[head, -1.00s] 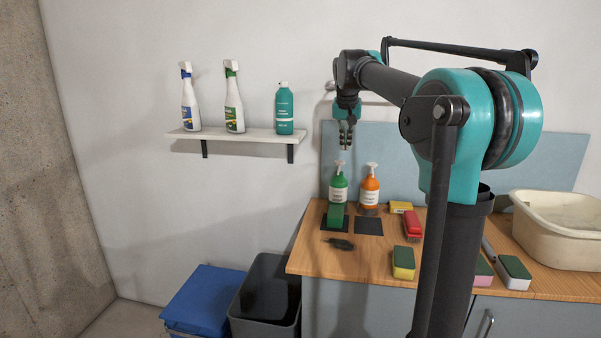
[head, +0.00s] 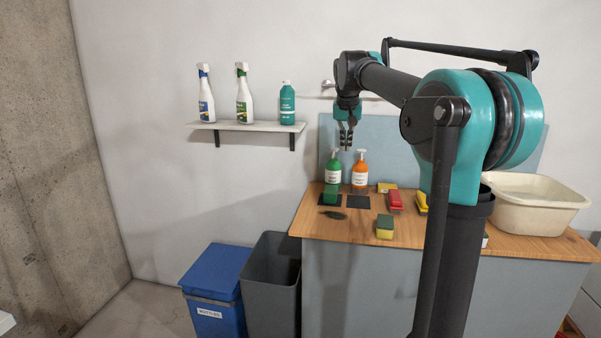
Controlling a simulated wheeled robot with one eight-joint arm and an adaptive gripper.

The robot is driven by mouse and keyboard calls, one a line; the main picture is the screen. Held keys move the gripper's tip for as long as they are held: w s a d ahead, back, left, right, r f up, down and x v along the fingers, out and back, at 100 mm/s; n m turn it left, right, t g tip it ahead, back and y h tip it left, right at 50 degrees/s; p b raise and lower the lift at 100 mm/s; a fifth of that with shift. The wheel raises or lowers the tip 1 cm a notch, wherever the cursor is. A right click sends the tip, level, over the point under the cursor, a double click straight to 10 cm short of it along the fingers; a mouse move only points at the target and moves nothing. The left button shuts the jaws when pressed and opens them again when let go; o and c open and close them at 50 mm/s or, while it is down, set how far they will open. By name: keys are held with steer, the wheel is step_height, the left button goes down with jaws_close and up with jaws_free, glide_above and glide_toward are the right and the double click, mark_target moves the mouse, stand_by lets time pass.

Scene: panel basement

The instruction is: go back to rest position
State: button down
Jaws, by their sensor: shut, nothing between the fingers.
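My gripper (head: 346,138) hangs from my arm at the upper middle of the head view. It points down, shut and empty, in front of the pale blue back panel (head: 390,146). In the picture its tips are just above the tops of a green pump bottle (head: 334,176) and an orange pump bottle (head: 360,177). It appears apart from both. My arm is raised and reaches left from the large joint at the right. My column hides part of the counter.
The wooden counter (head: 340,229) holds sponges, a red brush (head: 394,200), dark square pads (head: 357,202) and a cream basin (head: 530,205). A blue bin (head: 214,290) and a grey bin (head: 272,290) stand left of it. A wall shelf (head: 247,126) carries three bottles.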

steer(key=s+d+f+n, duration=0.1)
steer(key=s+d+f, duration=0.1)
steer(key=s+f, duration=1.5)
steer(key=s+d+f+n, duration=0.1)
steer(key=s+d+f, duration=0.1)
steer(key=s+f, duration=1.6)
step_height(320, 180, down, 3)
steer(key=shift+s+r+y, duration=0.2)
steer(key=shift+y, duration=0.2)
